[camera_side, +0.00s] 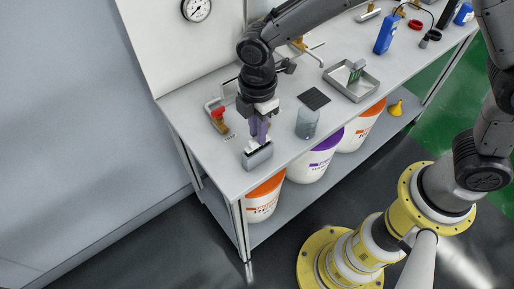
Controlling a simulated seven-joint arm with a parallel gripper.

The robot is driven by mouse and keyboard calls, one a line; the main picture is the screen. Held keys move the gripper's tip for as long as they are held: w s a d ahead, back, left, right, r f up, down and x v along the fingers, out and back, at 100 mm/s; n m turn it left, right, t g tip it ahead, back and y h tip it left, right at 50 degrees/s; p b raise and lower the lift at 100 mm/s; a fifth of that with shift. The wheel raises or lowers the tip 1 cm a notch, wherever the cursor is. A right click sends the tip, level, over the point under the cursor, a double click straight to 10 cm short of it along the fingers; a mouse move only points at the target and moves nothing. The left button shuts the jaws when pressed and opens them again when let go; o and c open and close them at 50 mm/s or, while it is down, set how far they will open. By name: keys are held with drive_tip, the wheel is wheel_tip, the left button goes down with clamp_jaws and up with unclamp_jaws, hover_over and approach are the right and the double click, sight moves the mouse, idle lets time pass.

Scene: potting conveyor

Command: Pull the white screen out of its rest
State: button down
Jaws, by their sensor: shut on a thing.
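The white screen (252,146) shows only as a small pale edge at the top of its grey rest (259,158). The rest stands near the front left edge of the bench. My gripper (258,139) points down from above with its purple fingers shut on the white screen. The fingers hide part of the screen. The screen's lower part appears to be inside the rest; how deep it sits I cannot tell.
A clear jar (307,124) stands right of my gripper, with a dark mat (314,98) behind it. A red-handled fitting (218,116) is to the left. A metal tray (371,91) and blue bottle (385,36) are farther right. Buckets stand below the bench (205,160).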

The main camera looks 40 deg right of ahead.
drive_tip(key=shift+r, duration=2.5)
drive_tip(key=shift+r, duration=0.15)
drive_tip(key=shift+r, duration=1.4)
drive_tip(key=shift+r, duration=0.1)
wheel_tip(320, 180, up, 7)
idle(0.4)
